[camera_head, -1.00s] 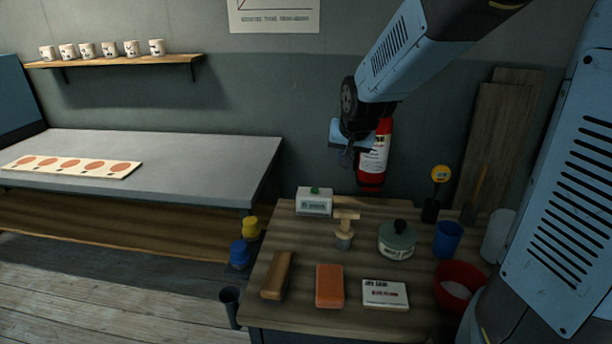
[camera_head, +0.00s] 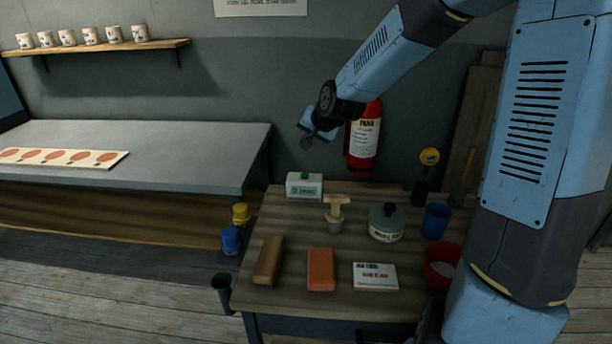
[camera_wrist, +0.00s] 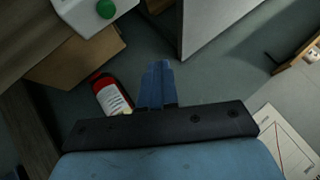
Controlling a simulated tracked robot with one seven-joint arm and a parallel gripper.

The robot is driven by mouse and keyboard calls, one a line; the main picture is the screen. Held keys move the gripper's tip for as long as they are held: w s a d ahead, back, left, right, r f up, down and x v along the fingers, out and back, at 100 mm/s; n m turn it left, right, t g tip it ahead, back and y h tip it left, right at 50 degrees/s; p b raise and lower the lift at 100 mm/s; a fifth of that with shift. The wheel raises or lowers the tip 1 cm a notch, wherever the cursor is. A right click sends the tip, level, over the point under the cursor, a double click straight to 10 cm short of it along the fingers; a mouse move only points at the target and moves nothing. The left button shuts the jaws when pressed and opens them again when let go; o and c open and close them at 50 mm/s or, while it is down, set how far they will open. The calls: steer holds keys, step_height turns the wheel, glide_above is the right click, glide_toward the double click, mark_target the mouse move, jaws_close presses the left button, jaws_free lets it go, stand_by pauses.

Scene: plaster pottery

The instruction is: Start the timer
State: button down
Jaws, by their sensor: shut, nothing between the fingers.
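The timer (camera_head: 304,187) is a small white box with a green button on top. It stands at the back left of the wooden table. It also shows in the wrist view, cut off at the top left, where its green button (camera_wrist: 106,9) is clear. My gripper (camera_head: 307,143) is above and behind the timer, in the air and apart from it. In the wrist view my gripper (camera_wrist: 158,68) shows its blue fingers together, with nothing seen between them.
A wooden-handled tool (camera_head: 336,212) and a green lidded jar (camera_head: 387,224) stand right of the timer. A red fire extinguisher (camera_head: 364,138) hangs on the wall behind. Orange (camera_head: 320,270) and brown (camera_head: 268,261) blocks lie in front. The grey bench (camera_head: 200,150) is at left.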

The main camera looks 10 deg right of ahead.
mark_target(307, 176)
steer(key=shift+f, duration=0.1)
steer(key=shift+f, duration=4.3)
steer(key=shift+f, duration=0.1)
steer(key=shift+f, duration=0.3)
steer(key=shift+f, duration=0.4)
steer(key=shift+r, duration=0.9)
steer(key=shift+r, duration=2.5)
